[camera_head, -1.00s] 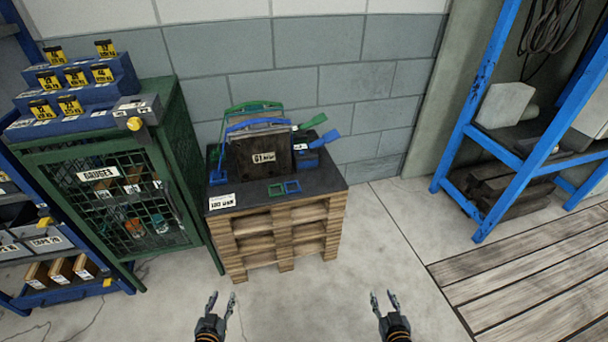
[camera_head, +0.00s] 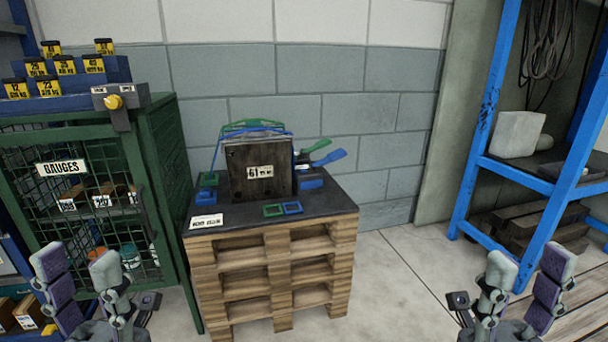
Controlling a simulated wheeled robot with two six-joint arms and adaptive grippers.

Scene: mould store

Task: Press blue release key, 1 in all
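A dark mould block (camera_head: 260,170) with a white label stands on a dark mat (camera_head: 235,208) on a stacked wooden pallet. Blue and green parts surround it. A blue paddle (camera_head: 328,158) and a green paddle (camera_head: 316,146) stick out at its right, above a blue block (camera_head: 311,181). A blue hoop (camera_head: 274,132) and a green hoop cross its top. Small blue (camera_head: 292,208) and green (camera_head: 273,210) frames lie in front. I cannot tell which blue part is the release key. My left gripper (camera_head: 80,265) and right gripper (camera_head: 526,266) are open, empty and apart from everything.
A green mesh cabinet (camera_head: 165,180) labelled GAUGES stands close on the left, with a yellow-knobbed grey box (camera_head: 120,98) on it. A blue rack (camera_head: 475,150) stands on the right. Floor is clear between pallet (camera_head: 270,262) and rack. A block wall is behind.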

